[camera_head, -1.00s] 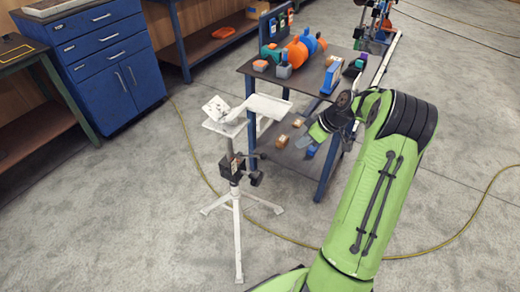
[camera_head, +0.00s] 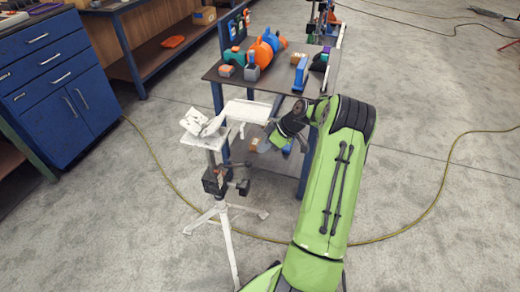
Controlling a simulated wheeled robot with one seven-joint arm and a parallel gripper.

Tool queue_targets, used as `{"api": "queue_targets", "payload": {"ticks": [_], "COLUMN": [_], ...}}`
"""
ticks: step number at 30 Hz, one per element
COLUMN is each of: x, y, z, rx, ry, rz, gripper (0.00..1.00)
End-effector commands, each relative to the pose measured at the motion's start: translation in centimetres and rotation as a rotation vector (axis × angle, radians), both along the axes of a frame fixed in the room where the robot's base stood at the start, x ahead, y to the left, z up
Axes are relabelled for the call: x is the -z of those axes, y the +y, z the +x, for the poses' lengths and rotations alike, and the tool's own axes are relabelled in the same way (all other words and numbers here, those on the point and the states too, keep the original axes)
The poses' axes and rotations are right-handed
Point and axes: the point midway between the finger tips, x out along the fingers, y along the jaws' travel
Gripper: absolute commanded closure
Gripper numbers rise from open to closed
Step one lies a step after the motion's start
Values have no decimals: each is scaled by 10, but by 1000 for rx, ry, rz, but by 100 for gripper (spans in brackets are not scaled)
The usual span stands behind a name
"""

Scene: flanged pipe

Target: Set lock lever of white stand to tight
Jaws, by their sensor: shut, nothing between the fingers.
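Whether the lever is tight cannot be told. My gripper (camera_head: 264,144) is shut and empty, up and to the right of the lever, apart from it in the picture. Its small fingertips are hard to make out.
A dark-topped table (camera_head: 275,88) with blue legs stands behind, carrying orange and blue parts and small blocks. A blue drawer cabinet (camera_head: 60,80) is at left. A yellow cable (camera_head: 160,170) runs over the floor. The grey floor right of my arm is mostly clear.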

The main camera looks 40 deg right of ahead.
Motion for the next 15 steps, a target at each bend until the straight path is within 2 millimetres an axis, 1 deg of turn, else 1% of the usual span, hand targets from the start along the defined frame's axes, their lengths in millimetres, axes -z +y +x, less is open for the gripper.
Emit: {"api": "queue_targets", "payload": {"ticks": [1, 6, 10, 15], "x": [13, 42, 56, 62], "y": [6, 18, 24, 26], "z": [6, 23, 32, 36], "rx": [-4, -2, -2, -1], "ry": [1, 1, 1, 0], "rz": [4, 3, 2, 1], "gripper": [100, 100, 100, 100]}}
